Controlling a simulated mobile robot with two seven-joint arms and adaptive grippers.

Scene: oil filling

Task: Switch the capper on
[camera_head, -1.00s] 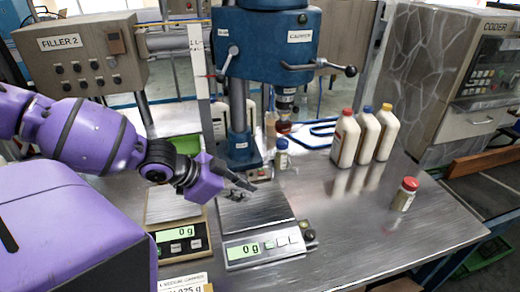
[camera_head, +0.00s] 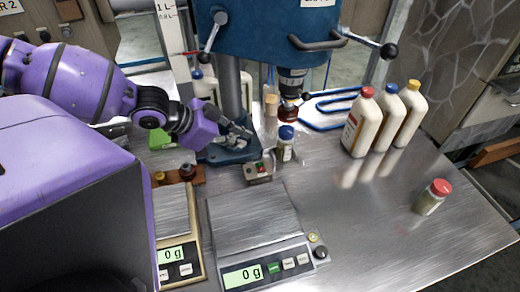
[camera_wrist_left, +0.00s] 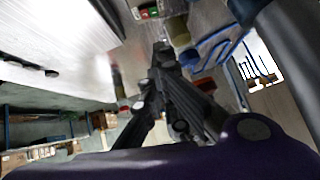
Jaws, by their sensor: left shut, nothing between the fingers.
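My left gripper (camera_head: 246,134) is shut and empty. In the head view its fingers appear just above and behind the switch box, in front of the column. I see no clear contact with the buttons. The left wrist view shows the dark fingers (camera_wrist_left: 160,50) close together, with much blur around them. My right gripper is not in view.
A blue-capped jar (camera_head: 286,145) stands right beside the switch box. Two scales, one with a silver plate (camera_head: 250,218), are in front, both reading 0 g. Several white bottles (camera_head: 385,120) and a red-capped jar (camera_head: 433,197) stand right.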

